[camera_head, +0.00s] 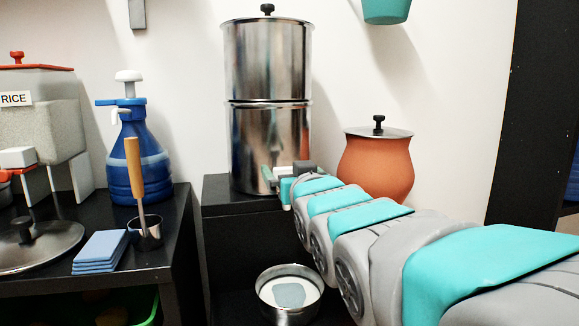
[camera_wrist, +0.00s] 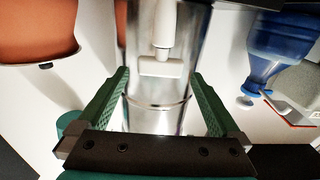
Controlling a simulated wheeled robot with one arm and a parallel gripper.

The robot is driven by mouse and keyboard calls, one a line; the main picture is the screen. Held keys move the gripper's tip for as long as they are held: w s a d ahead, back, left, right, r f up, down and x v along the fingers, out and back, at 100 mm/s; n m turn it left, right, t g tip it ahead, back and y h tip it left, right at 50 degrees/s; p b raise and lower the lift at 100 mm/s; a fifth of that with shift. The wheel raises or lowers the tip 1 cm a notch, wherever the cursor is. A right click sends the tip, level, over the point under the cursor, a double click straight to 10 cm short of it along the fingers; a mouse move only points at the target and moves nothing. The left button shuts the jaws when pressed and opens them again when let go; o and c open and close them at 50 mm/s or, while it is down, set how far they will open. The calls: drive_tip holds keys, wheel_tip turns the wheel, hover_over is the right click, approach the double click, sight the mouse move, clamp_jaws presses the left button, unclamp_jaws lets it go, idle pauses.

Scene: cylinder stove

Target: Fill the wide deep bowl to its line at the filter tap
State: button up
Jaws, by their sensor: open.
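The filter (camera_head: 268,62) is a tall steel cylinder with a black-knobbed lid, on a black stand. In the wrist view the filter (camera_wrist: 150,115) appears inverted, with its pale tap (camera_wrist: 160,45) standing out from it. My gripper (camera_head: 272,178) is at the lower front of the filter and hides the tap in the head view. In the wrist view my gripper (camera_wrist: 160,78) is open, with the tap's cross-piece between the green fingers, apart from both. The wide steel bowl (camera_head: 290,315) stands low, below the tap area. A grey-blue patch, possibly water, shows in its pale inside; I cannot make out a line.
A clay pot (camera_head: 376,165) stands right of the filter, behind my arm. The left counter holds a blue pump jug (camera_head: 137,165), a cup (camera_head: 147,236) with a wooden-handled tool, blue cloths (camera_head: 101,250), a lid (camera_head: 40,247) and a rice dispenser (camera_head: 40,120).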

sight(285, 167)
drive_tip(key=shift+x, duration=2.8)
drive_tip(key=shift+f, duration=0.1)
drive_tip(key=c, duration=1.4)
drive_tip(key=shift+n+y+p, duration=0.3)
drive_tip(key=shift+y+p, duration=0.1)
drive_tip(key=shift+s+a+r+n+g+y+p, duration=0.1)
drive_tip(key=shift+a+n+g+y+p, duration=0.1)
drive_tip(key=shift+n+g+y+p, duration=0.65)
drive_tip(key=shift+s+a+r+n+g+y+p, duration=0.1)
drive_tip(key=shift+a+n+g+y+p, duration=0.2)
drive_tip(key=shift+n+y+p, duration=0.6)
drive_tip(key=shift+s+r+n+g+y+p, duration=0.15)
drive_tip(key=shift+g+y+p, duration=0.1)
drive_tip(key=shift+y, duration=0.3)
drive_tip(key=shift+w+r+n+g+y+p, duration=0.1)
drive_tip(key=shift+g+y+p, duration=0.15)
drive_tip(key=shift+y, duration=0.25)
drive_tip(key=shift+f+g, duration=0.25)
drive_tip(key=shift+f, duration=0.1)
